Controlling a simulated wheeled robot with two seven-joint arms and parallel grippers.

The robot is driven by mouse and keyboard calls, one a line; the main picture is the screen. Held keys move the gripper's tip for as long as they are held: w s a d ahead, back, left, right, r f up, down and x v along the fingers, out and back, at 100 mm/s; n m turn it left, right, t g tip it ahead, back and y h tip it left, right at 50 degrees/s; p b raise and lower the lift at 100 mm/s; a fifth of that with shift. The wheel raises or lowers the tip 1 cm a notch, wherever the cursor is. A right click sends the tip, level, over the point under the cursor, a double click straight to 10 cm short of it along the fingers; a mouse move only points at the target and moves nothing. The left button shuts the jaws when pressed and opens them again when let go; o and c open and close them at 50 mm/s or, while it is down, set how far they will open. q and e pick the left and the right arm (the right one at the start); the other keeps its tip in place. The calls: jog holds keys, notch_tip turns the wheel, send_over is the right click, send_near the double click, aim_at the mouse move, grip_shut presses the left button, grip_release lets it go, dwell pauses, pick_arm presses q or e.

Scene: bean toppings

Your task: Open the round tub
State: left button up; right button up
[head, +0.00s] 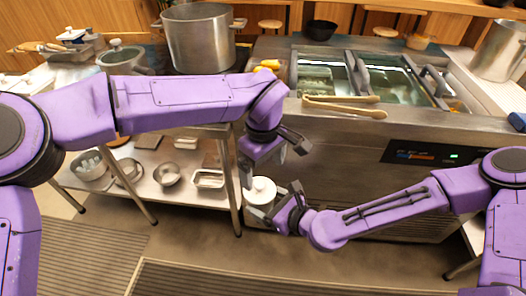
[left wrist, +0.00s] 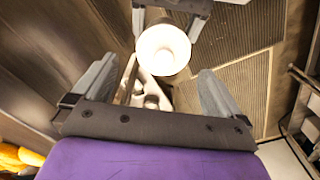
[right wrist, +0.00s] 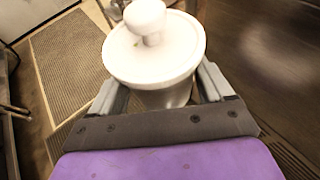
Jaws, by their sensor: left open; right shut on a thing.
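My left gripper (head: 272,160) is open and empty, above the tub. In the left wrist view the tub (left wrist: 163,50) shows beyond the spread fingers of my left gripper (left wrist: 155,85).
The counter front (head: 340,155) stands behind both grippers, with wooden tongs (head: 345,106) on its edge. A lower shelf (head: 145,205) with several metal bowls is at left. A large pot (head: 200,45) stands at the back. Striped mats (head: 75,255) lie on the floor.

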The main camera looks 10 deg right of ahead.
aim_at(264, 184)
pick_arm(q)
notch_tip(264, 184, down, 6)
jog(key=shift+f, duration=0.1)
jog(key=shift+c, duration=0.3)
grip_shut()
dwell(0.4)
jog(key=shift+d+r, duration=0.15)
jog(key=shift+r, duration=0.25)
jog(key=shift+f, duration=0.1)
jog(key=shift+r, duration=0.2)
